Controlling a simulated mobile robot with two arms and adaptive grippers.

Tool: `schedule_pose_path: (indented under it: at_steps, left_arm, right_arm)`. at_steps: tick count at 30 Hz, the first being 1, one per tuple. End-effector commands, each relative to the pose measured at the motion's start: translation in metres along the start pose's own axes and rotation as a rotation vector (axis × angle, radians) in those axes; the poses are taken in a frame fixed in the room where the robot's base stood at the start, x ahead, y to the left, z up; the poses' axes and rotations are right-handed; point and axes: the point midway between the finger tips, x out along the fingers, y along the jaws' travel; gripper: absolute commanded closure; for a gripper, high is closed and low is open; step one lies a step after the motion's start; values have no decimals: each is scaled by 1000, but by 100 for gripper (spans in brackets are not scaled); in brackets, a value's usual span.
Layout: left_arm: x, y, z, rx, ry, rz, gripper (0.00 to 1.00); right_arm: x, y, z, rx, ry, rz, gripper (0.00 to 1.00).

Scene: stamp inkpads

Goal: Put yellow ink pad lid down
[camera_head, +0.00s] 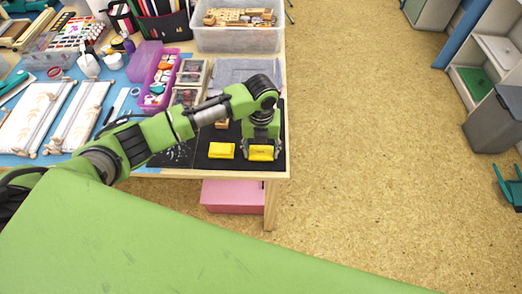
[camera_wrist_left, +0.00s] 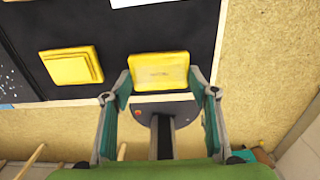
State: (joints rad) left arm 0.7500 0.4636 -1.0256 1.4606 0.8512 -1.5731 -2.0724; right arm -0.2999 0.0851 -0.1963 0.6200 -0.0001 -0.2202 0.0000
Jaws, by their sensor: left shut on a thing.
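The yellow ink pad lid (camera_head: 262,155) is at the right end of the black mat (camera_head: 278,125), near the table's front edge. My left gripper (camera_wrist_left: 161,80) is shut on it, with one finger at each side of the lid (camera_wrist_left: 160,68) in the left wrist view. I cannot tell whether the lid touches the mat or is held just above it. The yellow ink pad (camera_head: 222,150) lies on the mat to the left of the lid. It shows a raised square top in the left wrist view (camera_wrist_left: 72,66). My right gripper is not in view.
A grey tray (camera_head: 232,66) and wooden boxes with dark contents (camera_head: 192,72) are behind the mat. A clear bin of wooden stamps (camera_head: 238,38) stands farther back. The table's front edge (camera_head: 225,174) is close.

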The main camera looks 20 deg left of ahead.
Motion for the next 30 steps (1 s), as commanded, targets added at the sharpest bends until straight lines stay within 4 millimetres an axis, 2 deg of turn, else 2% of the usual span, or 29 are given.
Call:
schedule_pose_path:
  at_steps: [3,7,14,15,16,26,30]
  left_arm:
    - [8,0,0,1,-1,-1,58]
    - [8,0,0,1,-2,-2,58]
    - [12,0,0,0,-1,-1,58]
    - [11,0,0,0,-1,-1,39]
    - [11,0,0,0,-1,-1,31]
    - [10,0,0,0,-1,-1,30]
    - [2,0,1,0,-3,-2,30]
  right_arm:
    - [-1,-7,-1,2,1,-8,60]
    - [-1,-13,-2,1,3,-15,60]
    - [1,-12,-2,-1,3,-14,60]
    - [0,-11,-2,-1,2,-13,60]
    - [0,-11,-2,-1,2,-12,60]
    - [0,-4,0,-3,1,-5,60]
    - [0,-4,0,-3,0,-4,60]
